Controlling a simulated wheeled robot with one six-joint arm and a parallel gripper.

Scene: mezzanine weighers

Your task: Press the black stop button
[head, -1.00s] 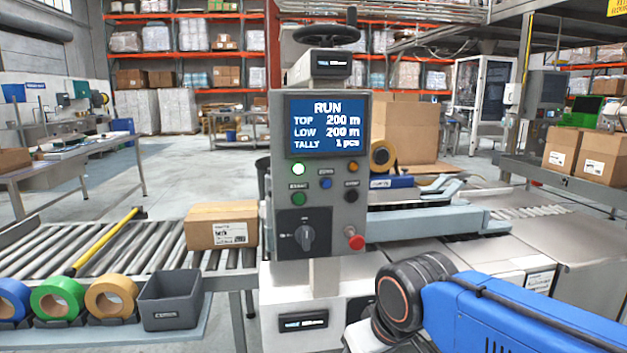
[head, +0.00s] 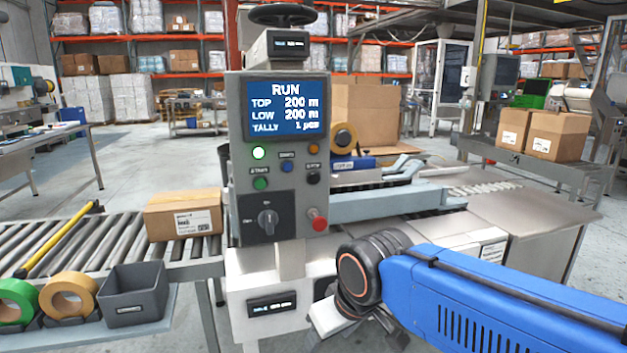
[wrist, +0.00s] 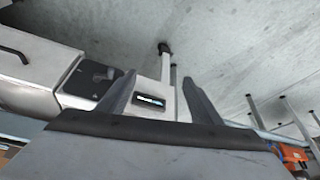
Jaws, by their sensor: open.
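The black stop button (head: 313,178) sits on the right side of the grey control panel (head: 240,120), below an orange lamp and under a small label. In the head view my blue arm reaches in from the lower right, below and to the right of the panel, clear of the button. My gripper (wrist: 160,79) shows in the wrist view with two dark fingers apart and nothing between them. It points at the lower machine housing and floor. The stop button does not show in the wrist view.
A green button (head: 260,184), a blue button (head: 287,167), a black rotary switch (head: 268,221) and a red mushroom button (head: 317,220) share the panel. A carton (head: 183,215) sits on rollers to the left. A grey bin (head: 134,293) stands in front.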

